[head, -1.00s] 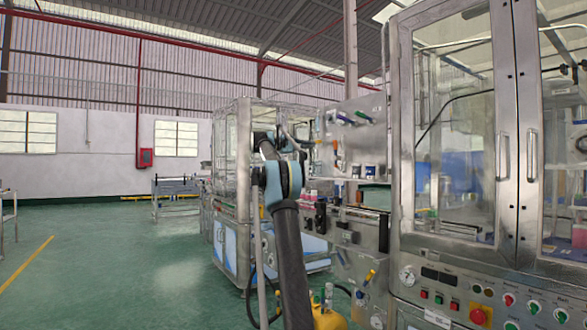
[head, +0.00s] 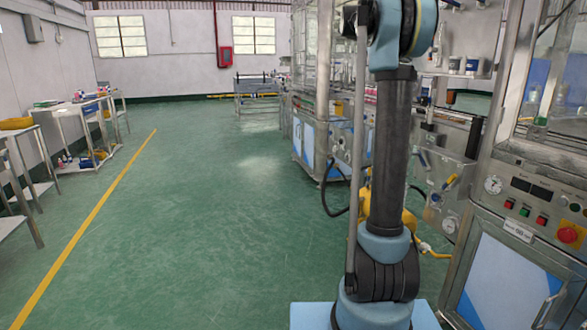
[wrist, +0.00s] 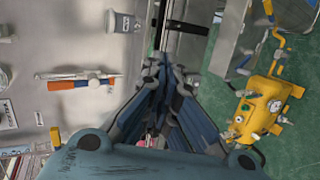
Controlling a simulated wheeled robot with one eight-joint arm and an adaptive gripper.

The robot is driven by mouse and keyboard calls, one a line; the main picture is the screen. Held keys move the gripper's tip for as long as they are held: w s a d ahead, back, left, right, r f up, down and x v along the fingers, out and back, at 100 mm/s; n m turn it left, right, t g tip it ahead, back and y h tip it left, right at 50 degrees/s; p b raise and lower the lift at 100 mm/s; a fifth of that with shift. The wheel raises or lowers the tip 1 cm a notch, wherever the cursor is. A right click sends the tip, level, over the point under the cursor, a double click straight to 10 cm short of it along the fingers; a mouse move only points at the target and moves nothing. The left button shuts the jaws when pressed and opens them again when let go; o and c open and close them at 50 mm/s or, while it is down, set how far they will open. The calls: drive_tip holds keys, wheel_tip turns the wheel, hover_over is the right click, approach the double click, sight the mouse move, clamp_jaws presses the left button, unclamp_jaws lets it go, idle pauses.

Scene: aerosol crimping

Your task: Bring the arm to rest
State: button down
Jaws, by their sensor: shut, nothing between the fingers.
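My gripper (wrist: 165,72) is shut and empty in the wrist view, its dark fingers drawn together at the tips. Metal machine panels lie behind and to the left of it. My arm (head: 390,150) stands nearly upright in the head view, with its blue base at the bottom. Its upper part runs out of the top of the picture, so the gripper is hidden there.
A machine cabinet (head: 510,240) with a red button stands close at right. A yellow tank (wrist: 262,105) with a gauge is on the floor. Side tables (head: 85,110) line the left. The green floor (head: 210,210) between is open.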

drive_tip(key=s+a+f+y, duration=0.4)
drive_tip(key=s+a+f, duration=0.4)
drive_tip(key=s+f, duration=0.7)
drive_tip(key=s+a+f+y, duration=0.4)
drive_tip(key=s+a+f, duration=0.4)
drive_tip(key=s+f, duration=0.8)
drive_tip(key=s+a+f+m+y, duration=0.1)
drive_tip(key=s+a+f+y, duration=0.3)
drive_tip(key=s+f, duration=1.1)
drive_tip(key=a+f, duration=0.3)
drive_tip(key=f, duration=0.1)
drive_tip(key=shift+s+a+f+t+y, duration=0.15)
drive_tip(key=shift+a+f+t+y, duration=0.15)
drive_tip(key=shift+a+y, duration=0.1)
drive_tip(key=shift+w+f, duration=0.15)
drive_tip(key=shift+w, duration=0.35)
